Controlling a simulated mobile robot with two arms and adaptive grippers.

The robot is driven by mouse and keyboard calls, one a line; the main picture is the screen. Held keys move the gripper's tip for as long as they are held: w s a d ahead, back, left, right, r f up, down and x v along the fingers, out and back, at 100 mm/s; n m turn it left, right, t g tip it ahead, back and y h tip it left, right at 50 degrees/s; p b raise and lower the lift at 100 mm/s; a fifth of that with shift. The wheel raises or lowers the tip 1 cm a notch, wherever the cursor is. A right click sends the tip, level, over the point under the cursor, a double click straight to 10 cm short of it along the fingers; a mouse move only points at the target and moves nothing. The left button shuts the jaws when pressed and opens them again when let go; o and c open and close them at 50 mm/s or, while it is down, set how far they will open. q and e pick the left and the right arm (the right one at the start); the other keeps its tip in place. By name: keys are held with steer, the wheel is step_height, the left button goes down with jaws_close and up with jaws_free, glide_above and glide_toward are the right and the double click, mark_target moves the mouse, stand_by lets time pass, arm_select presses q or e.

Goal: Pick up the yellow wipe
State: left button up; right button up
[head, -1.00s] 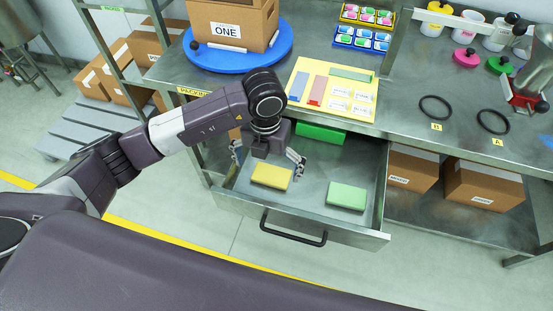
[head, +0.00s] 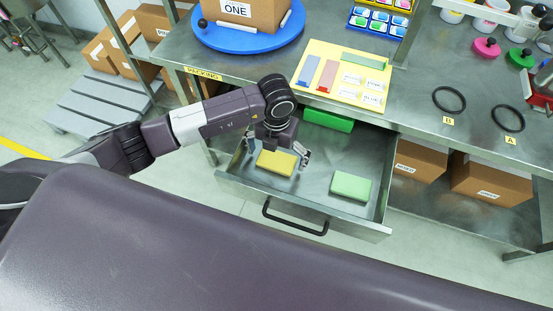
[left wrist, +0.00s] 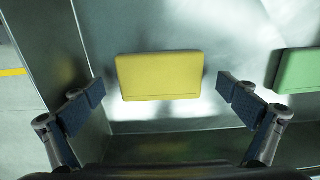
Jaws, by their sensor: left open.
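The yellow wipe (head: 276,163) is a flat block lying on the floor of the open metal drawer (head: 298,203), towards its left side. In the left wrist view the yellow wipe (left wrist: 159,76) lies between the two spread fingers, with a gap on each side. My left gripper (head: 274,158) reaches down into the drawer over the wipe. It is open and empty; its fingers (left wrist: 160,100) show in the left wrist view. My right gripper is not in view.
A pale green block (head: 350,186) lies in the drawer to the right, and a darker green block (head: 328,120) at its back. The drawer walls surround the gripper. The bench above holds a yellow board (head: 377,86) and a blue turntable (head: 242,41).

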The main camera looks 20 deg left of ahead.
mark_target(277, 160)
arm_select(q)
steer(key=c, duration=0.9)
step_height(277, 160, up, 20)
steer(key=shift+r+b, duration=0.1)
steer(key=shift+b, duration=0.4)
steer(key=shift+c, duration=0.2)
steer(key=shift+o, duration=1)
steer(key=c, duration=0.4)
